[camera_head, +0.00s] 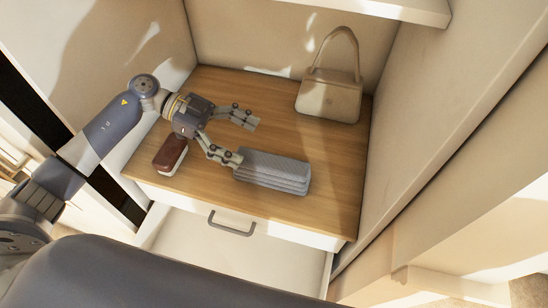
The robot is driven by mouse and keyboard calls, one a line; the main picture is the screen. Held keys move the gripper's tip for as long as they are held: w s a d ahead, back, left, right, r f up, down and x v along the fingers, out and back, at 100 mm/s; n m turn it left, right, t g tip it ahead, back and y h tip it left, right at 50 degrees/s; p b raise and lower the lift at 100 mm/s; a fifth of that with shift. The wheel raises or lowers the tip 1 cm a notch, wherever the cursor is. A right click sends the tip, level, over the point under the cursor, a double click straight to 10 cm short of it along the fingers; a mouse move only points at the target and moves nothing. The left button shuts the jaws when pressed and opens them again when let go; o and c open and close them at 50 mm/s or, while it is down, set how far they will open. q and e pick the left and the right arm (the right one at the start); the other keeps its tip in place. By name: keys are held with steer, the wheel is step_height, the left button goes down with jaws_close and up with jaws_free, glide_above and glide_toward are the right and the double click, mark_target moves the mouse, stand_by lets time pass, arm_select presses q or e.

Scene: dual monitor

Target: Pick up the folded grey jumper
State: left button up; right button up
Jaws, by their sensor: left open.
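The folded grey jumper (275,170) lies as a flat ribbed stack on the wooden top, near its front edge. My left gripper (248,141) comes in from the left with its fingers spread wide and nothing between them. Its nearer fingertip is at the left end of the jumper and overlaps it in the picture; I cannot tell whether they touch. The farther finger is over the bare wood behind the jumper. My right gripper is not in view.
A beige handbag (328,95) with a raised handle stands at the back right. A brown-and-white brush-like object (170,155) lies below my left wrist. Cream walls enclose the wooden top (325,190) on the sides. A drawer with a grey handle (232,226) is below it.

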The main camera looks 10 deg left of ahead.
mark_target(270, 158)
arm_select(q)
steer(key=shift+x, duration=1.25)
steer(key=shift+s+d, duration=0.15)
steer(key=shift+d, duration=0.15)
steer(key=x, duration=0.2)
steer(key=p+x, duration=0.1)
steer(key=x, duration=0.1)
steer(key=shift+s+a+f, duration=0.1)
steer(key=shift+s+f, duration=0.05)
steer(key=shift+f, duration=0.3)
steer(key=shift+d+f+p, duration=0.25)
steer(key=shift+d+p, duration=0.05)
steer(key=shift+d, duration=0.15)
steer(key=c, duration=1.2)
steer(key=shift+c, duration=0.8)
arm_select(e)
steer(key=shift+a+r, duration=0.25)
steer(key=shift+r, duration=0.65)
